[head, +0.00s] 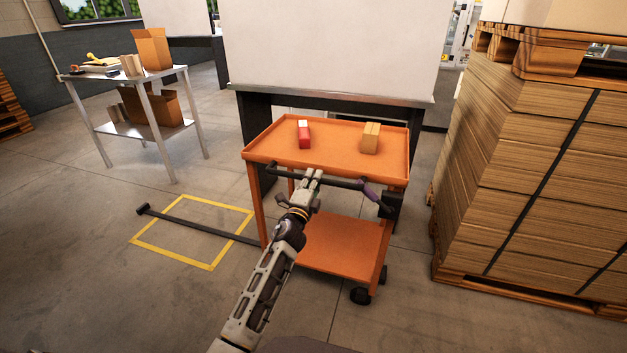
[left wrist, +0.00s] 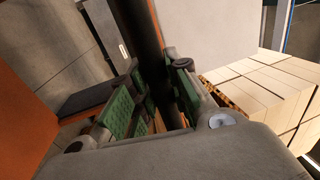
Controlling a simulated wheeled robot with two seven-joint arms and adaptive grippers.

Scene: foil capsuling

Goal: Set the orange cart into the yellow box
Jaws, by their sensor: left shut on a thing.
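The orange cart (head: 342,248) stands upright on the floor, with an upper tray, a lower shelf and black casters. Its dark handle bar (head: 343,183) runs along the near side of the tray. My left gripper (head: 314,174) is shut on this handle bar; the dark bar between its green pads also shows in the left wrist view (left wrist: 150,45). The yellow box (head: 213,264) is a rectangle outlined on the floor, left of the cart. The cart stands outside it, to its right. My right gripper is not in view.
A red box (head: 304,135) and a cardboard box (head: 370,137) sit on the cart's tray. A black bar (head: 190,222) lies across the yellow outline. Stacked cardboard on a pallet (head: 540,180) stands close on the right. A metal table (head: 118,130) stands back left.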

